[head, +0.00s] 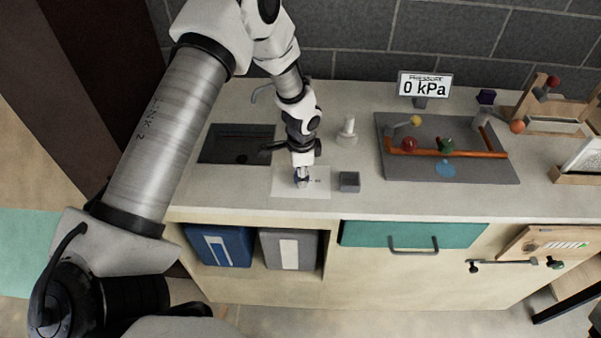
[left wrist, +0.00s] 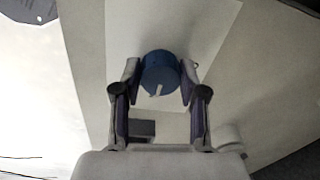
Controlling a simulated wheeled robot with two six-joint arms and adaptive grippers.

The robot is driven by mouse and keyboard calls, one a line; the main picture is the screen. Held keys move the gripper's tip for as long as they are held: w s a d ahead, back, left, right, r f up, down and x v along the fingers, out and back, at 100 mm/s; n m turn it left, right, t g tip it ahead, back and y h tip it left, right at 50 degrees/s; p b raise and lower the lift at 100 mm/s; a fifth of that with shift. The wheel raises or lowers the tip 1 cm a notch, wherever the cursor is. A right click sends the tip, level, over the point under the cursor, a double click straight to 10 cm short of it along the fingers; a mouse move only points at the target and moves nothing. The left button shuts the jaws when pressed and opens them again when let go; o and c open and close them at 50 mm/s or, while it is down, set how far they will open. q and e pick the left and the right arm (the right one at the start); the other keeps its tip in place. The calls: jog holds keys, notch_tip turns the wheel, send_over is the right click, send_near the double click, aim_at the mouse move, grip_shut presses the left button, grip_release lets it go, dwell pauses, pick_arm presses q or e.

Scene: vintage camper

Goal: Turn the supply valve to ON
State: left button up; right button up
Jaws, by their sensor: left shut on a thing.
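A round blue knob (left wrist: 159,72) with a white pointer line sits on a white sheet or plate (head: 285,188) on the counter; I take it to be the supply valve. In the left wrist view its pointer is toward the lower edge, near the gripper's palm. My left gripper (head: 302,181) reaches down over the plate, and its two fingers (left wrist: 159,84) are shut on opposite sides of the knob. Small dark lettering shows beside the knob in the head view, too small to read. My right gripper is not in view.
A small grey block (head: 349,182) stands just right of the plate. A sink (head: 237,144) lies left, a white bottle-like object (head: 347,131) behind. A grey board (head: 481,172) with pipes and coloured valves is at right, below a display (head: 424,85) reading 0 kPa.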

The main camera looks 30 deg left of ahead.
pick_arm(q)
jog(key=shift+s+f, duration=0.2)
jog(key=o, duration=1.1)
jog(key=shift+w, duration=0.1)
jog(key=shift+o, duration=0.2)
jog(key=shift+w+d, duration=0.1)
jog(key=shift+r, duration=0.1)
notch_tip(320, 180, up, 12)
jog(key=shift+d, duration=0.2)
jog(key=shift+s, duration=0.2)
